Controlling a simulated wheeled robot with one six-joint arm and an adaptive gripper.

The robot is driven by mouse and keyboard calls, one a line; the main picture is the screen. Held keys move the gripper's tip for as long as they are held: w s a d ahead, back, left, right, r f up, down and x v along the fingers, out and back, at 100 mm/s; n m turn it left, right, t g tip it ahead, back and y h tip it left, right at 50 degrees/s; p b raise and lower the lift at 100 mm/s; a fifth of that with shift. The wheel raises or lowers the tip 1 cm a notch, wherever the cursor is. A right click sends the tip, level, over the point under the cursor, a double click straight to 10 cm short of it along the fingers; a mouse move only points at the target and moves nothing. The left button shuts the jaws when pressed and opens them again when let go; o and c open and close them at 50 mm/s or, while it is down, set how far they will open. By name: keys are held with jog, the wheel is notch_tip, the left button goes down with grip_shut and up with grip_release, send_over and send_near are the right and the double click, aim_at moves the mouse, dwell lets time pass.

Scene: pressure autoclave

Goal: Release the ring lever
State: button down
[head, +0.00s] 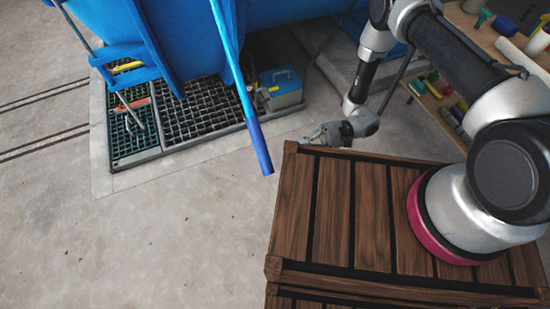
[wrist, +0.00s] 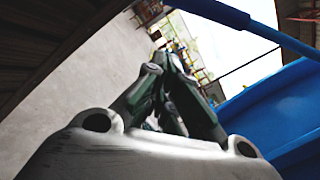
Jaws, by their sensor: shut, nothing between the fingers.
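The ring lever (head: 236,80) is a long blue bar that slants down from the blue autoclave, with a darker blue grip at its lower end. In the wrist view a blue bar that looks like the lever (wrist: 212,10) crosses the top right, apart from my fingers. My gripper (head: 312,136) is to the right of the lever's lower end, near the far left corner of the wooden crate. In the wrist view my gripper (wrist: 172,58) has its fingers together with nothing between them. The lever's upper end is cut off in the head view.
The blue autoclave (head: 180,30) stands over a floor grating (head: 200,112) at the top. A blue-grey toolbox (head: 282,88) sits on the grating. A slatted wooden crate (head: 330,215) lies under my arm. Shelves with tools (head: 437,90) are at the right. Bare concrete floor is clear at the left.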

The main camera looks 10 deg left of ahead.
jog(key=s+a+r, duration=0.3)
jog(key=s+a, duration=0.4)
jog(key=s, duration=0.1)
jog(key=shift+a+r, duration=0.15)
jog(key=shift+a, duration=0.1)
jog(key=shift+s, duration=0.1)
